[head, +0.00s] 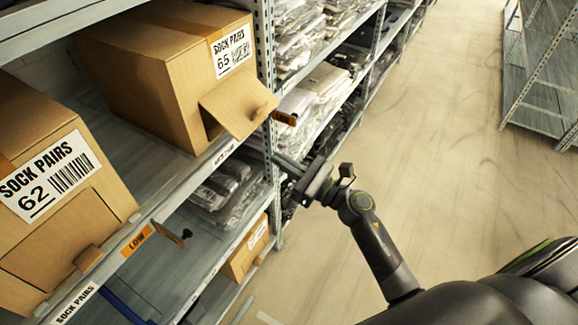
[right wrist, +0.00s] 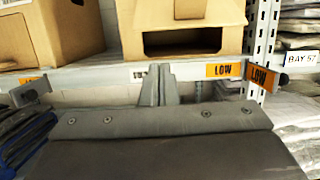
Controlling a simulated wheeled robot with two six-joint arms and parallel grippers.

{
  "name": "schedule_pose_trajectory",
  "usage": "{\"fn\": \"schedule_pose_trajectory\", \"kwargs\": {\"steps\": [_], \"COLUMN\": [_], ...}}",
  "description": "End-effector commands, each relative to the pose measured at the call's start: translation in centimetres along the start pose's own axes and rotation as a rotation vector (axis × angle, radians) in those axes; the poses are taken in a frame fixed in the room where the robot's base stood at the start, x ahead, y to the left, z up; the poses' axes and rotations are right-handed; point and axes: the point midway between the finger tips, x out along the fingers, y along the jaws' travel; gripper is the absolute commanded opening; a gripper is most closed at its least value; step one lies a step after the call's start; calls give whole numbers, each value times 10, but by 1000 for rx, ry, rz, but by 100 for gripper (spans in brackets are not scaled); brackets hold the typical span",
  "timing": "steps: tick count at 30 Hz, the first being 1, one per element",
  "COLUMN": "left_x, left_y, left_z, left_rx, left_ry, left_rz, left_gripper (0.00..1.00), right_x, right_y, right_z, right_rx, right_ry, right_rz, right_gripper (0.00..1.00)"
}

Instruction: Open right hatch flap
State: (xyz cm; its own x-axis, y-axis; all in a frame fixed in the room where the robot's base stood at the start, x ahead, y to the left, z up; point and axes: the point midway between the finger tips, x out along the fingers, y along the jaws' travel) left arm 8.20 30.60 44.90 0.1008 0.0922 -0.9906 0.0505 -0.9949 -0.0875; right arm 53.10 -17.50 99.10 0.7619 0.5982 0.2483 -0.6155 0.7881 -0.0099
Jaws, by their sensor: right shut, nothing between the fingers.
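The right carton (head: 150,85), labelled SOCK PAIRS 65, stands on the upper shelf. Its hatch flap (head: 232,106) sticks outward with a small tab, and a dark gap shows under it. The right wrist view shows the carton's dark hatch opening (right wrist: 190,45) from the front. The left carton (head: 110,180), labelled 62, has its flap (head: 60,240) lying against its front. My right gripper (head: 282,162) is shut and empty, out in front of the shelf, below and right of the open flap and apart from it. Its fingers (right wrist: 164,82) point toward the shelf edge. My left gripper is not in view.
An orange LOW tag (head: 137,241) is on the shelf edge, and another tag (head: 285,118) sticks out by the rack upright (head: 265,50). The aisle floor (head: 440,130) on the right is clear.

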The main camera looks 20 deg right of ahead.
Motion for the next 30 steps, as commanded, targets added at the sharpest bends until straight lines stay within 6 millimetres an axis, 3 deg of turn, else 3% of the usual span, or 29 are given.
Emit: {"fn": "schedule_pose_trajectory", "kwargs": {"steps": [10,15,21,30], "left_x": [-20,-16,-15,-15], "left_y": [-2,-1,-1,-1], "left_z": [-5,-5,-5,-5], "left_rx": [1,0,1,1], "left_ry": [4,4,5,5], "left_rz": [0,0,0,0], "left_gripper": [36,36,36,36], "right_x": [58,81,94,94], "right_y": [0,0,-1,-1], "right_z": [3,0,0,0], "right_rx": [8,8,8,9], "right_ry": [-2,-2,0,0], "right_rz": [-1,-1,-2,-3], "right_gripper": [0,0,0,0]}}
